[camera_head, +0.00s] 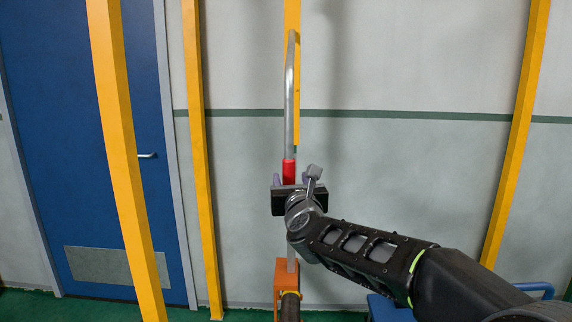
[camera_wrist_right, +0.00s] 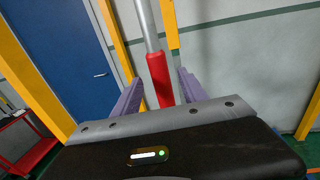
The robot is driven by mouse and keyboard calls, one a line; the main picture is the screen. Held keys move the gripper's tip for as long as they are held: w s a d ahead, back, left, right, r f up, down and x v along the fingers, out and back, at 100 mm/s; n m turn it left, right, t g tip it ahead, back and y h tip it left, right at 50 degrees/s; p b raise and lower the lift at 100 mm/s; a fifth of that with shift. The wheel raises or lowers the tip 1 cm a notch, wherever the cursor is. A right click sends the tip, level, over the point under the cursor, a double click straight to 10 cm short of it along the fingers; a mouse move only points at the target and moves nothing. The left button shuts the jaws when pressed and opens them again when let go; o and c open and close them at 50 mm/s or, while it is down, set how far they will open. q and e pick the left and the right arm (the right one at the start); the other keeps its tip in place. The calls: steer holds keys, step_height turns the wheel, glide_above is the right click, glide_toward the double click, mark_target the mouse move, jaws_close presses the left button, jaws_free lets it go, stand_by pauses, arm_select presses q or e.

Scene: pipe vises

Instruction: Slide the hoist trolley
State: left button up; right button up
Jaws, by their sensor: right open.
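A grey metal bar (camera_head: 289,95) with a bent top runs down to a red grip (camera_head: 289,172) in the middle of the head view. I cannot tell how the bar joins the hoist trolley; no trolley shows clearly. My right gripper (camera_head: 293,179) is open at the red grip. In the right wrist view, its two purple fingers stand on either side of the red grip (camera_wrist_right: 159,80), with gaps on both sides. I cannot tell how deep the grip sits between them. The gripper body hides the grip's lower end. My left gripper is not in view.
Yellow posts (camera_head: 126,165) stand at left and right (camera_head: 515,140). An orange stand (camera_head: 281,274) holding a dark pipe is below my gripper. A blue object (camera_head: 388,308) is at the lower right. A blue door (camera_head: 70,120) is behind. A red cart (camera_wrist_right: 38,152) shows in the wrist view.

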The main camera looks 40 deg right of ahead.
steer(key=shift+w+d+f, duration=0.15)
steer(key=shift+w, duration=0.1)
steer(key=shift+s+a+r, duration=0.2)
steer(key=shift+s, duration=0.15)
steer(key=p+x, duration=0.3)
steer(key=x, duration=0.5)
steer(key=shift+c, duration=0.4)
jaws_close()
stand_by(0.7)
